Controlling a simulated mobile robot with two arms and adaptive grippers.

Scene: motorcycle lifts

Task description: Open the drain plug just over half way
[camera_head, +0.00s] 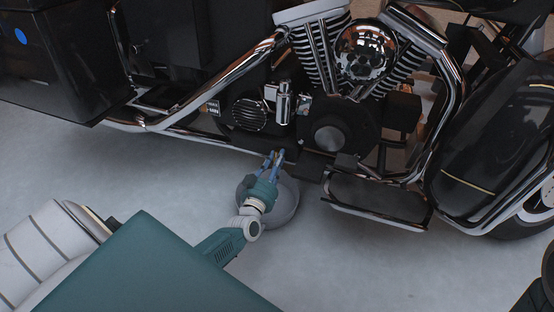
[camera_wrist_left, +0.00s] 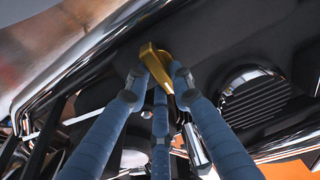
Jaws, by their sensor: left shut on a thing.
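The drain plug (camera_wrist_left: 156,66) shows in the left wrist view as a gold-coloured piece with a flat, tapered body on the dark underside of the motorcycle. My left gripper (camera_wrist_left: 157,80) has blue fingers on both sides of it and one below, and it is shut on the plug. In the head view my left gripper (camera_head: 274,162) reaches up to the lower edge of the engine. The plug is hidden there. My right gripper does not show clearly in either view.
A grey round pan (camera_head: 285,205) stands on the floor under my left gripper. The motorcycle's engine (camera_head: 345,130) and chrome pipes (camera_head: 200,100) are close above. A footboard (camera_head: 375,198) juts out to the right. The pale floor (camera_head: 370,265) in front is clear.

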